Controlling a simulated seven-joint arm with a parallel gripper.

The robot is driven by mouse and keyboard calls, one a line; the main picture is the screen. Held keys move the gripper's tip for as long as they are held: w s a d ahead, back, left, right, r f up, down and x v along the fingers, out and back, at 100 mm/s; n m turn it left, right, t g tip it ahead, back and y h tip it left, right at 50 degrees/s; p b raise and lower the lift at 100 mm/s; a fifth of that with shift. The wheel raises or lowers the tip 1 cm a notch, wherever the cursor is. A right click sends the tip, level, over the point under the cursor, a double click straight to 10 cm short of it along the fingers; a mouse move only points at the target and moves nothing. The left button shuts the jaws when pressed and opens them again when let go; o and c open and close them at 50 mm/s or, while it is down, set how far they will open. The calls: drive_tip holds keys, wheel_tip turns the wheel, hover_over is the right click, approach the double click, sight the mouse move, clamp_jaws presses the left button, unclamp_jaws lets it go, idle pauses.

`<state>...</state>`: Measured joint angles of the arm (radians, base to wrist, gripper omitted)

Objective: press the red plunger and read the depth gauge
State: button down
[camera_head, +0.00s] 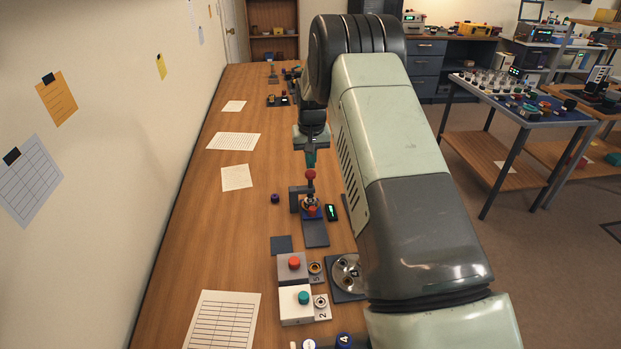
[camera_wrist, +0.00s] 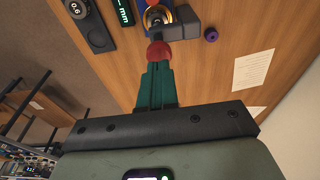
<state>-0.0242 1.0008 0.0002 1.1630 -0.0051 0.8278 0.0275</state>
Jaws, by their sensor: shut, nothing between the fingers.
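The red plunger (camera_head: 310,174) has a round knob and stands upright on a small dark stand (camera_head: 295,198) on the wooden bench. My gripper (camera_head: 310,160) is shut and empty, its green fingers pointing down just above the knob. In the wrist view the fingertips (camera_wrist: 159,66) meet the red knob (camera_wrist: 160,53) in the picture; whether they touch it I cannot tell. The depth gauge (camera_head: 331,212) is a small black unit with a lit green display, right of the stand. In the wrist view its display (camera_wrist: 124,12) shows "mm"; its number is cut off.
A box with a red button (camera_head: 293,265) and a white box with a teal button (camera_head: 299,304) stand nearer. A purple knob (camera_head: 275,198) sits left of the stand. Papers lie along the wall side.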

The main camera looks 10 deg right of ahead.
sight(310, 172)
drive_tip(key=shift+f, duration=0.1)
idle(0.3)
drive_tip(key=shift+f, duration=1.5)
wheel_tip(310, 172, up, 9)
idle(0.9)
drive_tip(key=shift+r, duration=0.15)
